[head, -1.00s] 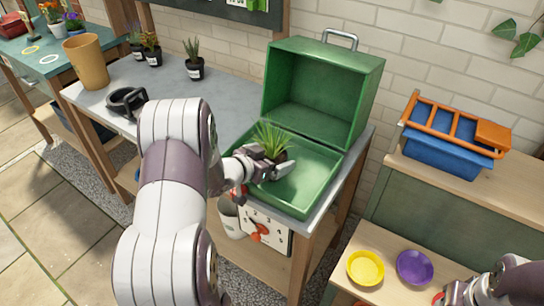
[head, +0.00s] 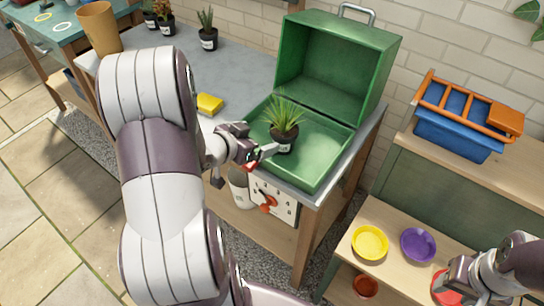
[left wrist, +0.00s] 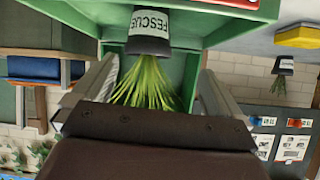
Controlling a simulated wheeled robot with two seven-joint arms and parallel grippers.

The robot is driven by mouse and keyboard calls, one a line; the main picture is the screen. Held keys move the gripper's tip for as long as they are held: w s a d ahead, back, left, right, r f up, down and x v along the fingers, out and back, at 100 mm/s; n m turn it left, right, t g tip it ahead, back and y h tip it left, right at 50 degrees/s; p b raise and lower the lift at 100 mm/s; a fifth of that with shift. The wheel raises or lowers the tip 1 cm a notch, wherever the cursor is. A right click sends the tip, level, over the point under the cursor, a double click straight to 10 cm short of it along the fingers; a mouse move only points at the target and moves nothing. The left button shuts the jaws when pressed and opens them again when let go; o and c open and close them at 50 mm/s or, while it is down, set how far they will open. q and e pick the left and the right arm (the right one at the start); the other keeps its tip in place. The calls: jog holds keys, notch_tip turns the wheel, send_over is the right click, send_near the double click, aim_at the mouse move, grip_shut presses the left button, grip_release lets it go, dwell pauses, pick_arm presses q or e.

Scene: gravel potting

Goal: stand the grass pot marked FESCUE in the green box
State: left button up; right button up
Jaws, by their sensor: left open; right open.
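The grass pot marked FESCUE (head: 284,143) is a small black pot with a white label and spiky green grass. It stands upright on the floor of the open green box (head: 318,172). In the left wrist view the pot (left wrist: 149,40) appears upside down, its label reading FESCUE. My left gripper (head: 260,157) is open and empty just left of the pot, at the box's front left side; its fingers show apart in the left wrist view (left wrist: 158,72). My right gripper (head: 447,284) is at the lower right, by a red bowl (head: 440,292); whether it touches it is unclear.
The green box's lid (head: 335,70) stands raised at the back. A yellow sponge (head: 209,103) lies left of the box. Several potted plants, one a spiky plant (head: 208,38), stand at the back. Yellow (head: 370,243) and purple (head: 418,244) bowls sit on the right shelf.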

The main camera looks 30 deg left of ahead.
pick_arm(q)
jog(key=s+d+f+n+g+y, duration=0.1)
jog(key=s+d+n+g, duration=0.1)
jog(key=s+d+g, duration=0.8)
jog(key=s+d, duration=0.1)
jog(key=d, duration=0.4)
jog(key=shift+s+f+g, duration=0.2)
jog(key=shift+f+g, duration=0.2)
jog(key=shift+d, duration=0.1)
